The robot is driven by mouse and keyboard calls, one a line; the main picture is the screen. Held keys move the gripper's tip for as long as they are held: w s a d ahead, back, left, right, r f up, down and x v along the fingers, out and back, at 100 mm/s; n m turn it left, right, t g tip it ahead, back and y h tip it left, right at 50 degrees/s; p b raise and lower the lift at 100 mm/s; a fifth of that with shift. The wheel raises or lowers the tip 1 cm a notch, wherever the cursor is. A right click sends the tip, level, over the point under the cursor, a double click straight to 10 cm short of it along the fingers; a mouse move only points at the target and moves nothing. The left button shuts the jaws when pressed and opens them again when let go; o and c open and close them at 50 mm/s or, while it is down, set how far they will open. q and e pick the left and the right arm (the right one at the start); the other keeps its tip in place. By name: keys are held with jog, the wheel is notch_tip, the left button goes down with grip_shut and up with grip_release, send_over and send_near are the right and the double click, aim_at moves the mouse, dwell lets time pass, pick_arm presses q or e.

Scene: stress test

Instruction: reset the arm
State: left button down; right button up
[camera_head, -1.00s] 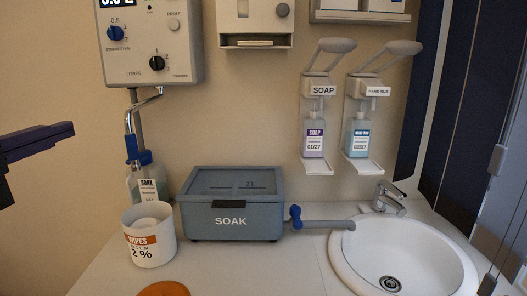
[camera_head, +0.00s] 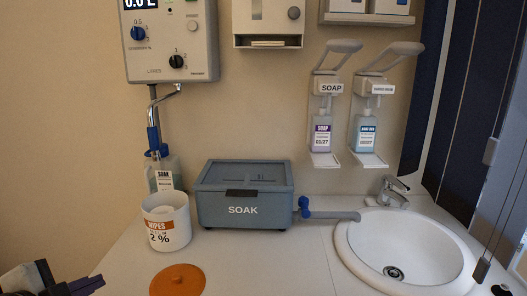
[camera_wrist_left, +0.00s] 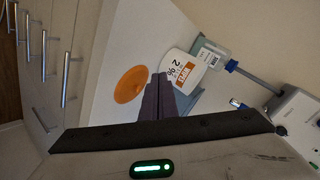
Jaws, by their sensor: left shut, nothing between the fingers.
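My left gripper (camera_head: 88,285) shows at the bottom left corner of the head view, low and in front of the counter. In the left wrist view its two dark fingers (camera_wrist_left: 158,82) lie together, shut with nothing between them. They appear in front of the white wipes tub (camera_wrist_left: 186,70) and close to the orange lid (camera_wrist_left: 131,84) in that picture; the gap to them is hard to judge. The right gripper is not in view.
The counter (camera_head: 255,270) holds the wipes tub (camera_head: 166,222), the orange lid (camera_head: 177,280), the grey SOAK box (camera_head: 245,195) with a blue-handled tap, and a sink (camera_head: 410,248). Dispensers (camera_head: 322,135) hang on the wall. Drawers with handles (camera_wrist_left: 66,80) show in the wrist view.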

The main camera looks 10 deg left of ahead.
pick_arm(q)
jog(key=s+d+f+n+g+h, duration=0.1)
jog(key=s+d+f+n+g, duration=0.3)
jog(key=s+d+f, duration=0.55)
jog(key=s+d+f+n+g, duration=0.45)
jog(key=s+d+f, duration=0.25)
jog(key=s+f, duration=0.4)
jog(key=w+d+f+t+h+b, duration=0.1)
jog(key=d+f+b, duration=0.1)
jog(key=f, duration=0.4)
jog(key=w+d+f+t+b, duration=0.2)
jog(key=f+b, duration=0.1)
jog(key=f, duration=0.3)
jog(key=w+d+f+t+h+b, duration=0.1)
jog(key=w+d+f+t+b, duration=0.1)
jog(key=f, duration=0.4)
jog(key=shift+w+f+h+b, duration=0.2)
jog(key=shift+h+b, duration=0.1)
jog(key=shift+b, duration=0.2)
jog(key=shift+a+t, duration=0.1)
jog(key=shift+t, duration=0.15)
